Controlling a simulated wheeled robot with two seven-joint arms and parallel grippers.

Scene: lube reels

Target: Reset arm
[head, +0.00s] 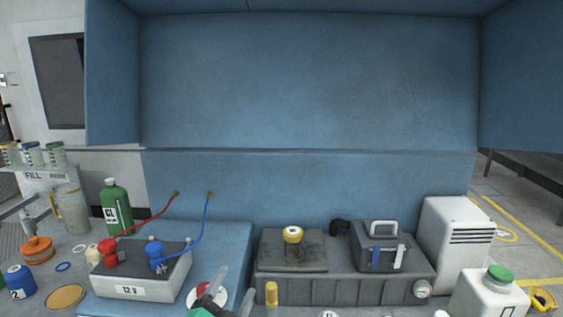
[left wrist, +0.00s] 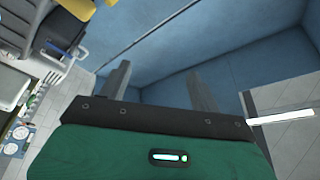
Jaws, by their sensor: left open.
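My left gripper (head: 234,284) shows at the bottom centre of the head view, partly cut off by the lower edge. Its two grey fingers point up and are apart. In the left wrist view the open fingers of my left gripper (left wrist: 158,82) stand against a blue panel, with nothing between them. My right gripper is in neither view.
A 12 V battery (head: 133,291) with red and blue clamps is left of my gripper. A small yellow cylinder (head: 271,293) and a dark reservoir (head: 340,288) are to its right. A green bottle (head: 116,206) stands at the left. A blue wall (head: 310,85) rises behind.

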